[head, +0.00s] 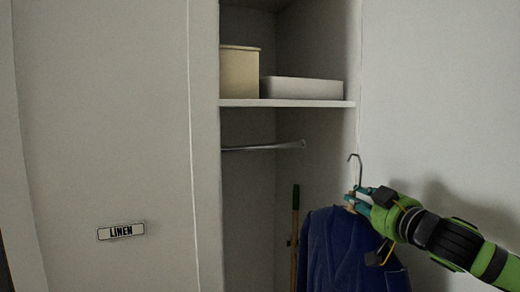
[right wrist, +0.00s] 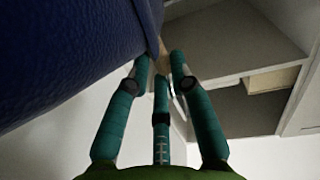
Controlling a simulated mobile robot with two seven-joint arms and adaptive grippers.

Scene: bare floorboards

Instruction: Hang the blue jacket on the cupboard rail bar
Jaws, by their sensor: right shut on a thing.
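The blue jacket (head: 345,250) hangs on a hanger whose metal hook (head: 357,168) points up, at the lower right of the head view. My right gripper (head: 358,202) is shut on the hanger just below the hook. The right wrist view shows its fingers (right wrist: 160,75) around the pale hanger neck, with the jacket (right wrist: 65,55) at upper left. The cupboard rail bar (head: 262,147) is a thin metal bar under the shelf, left of the hook. The hook is apart from the bar and slightly lower. My left gripper is not in view.
A shelf (head: 285,103) above the bar holds a tan box (head: 239,72) and a low white box (head: 300,88). A green-topped pole (head: 295,225) stands in the cupboard behind the jacket. A panel left of the opening bears a LINEN label (head: 121,231).

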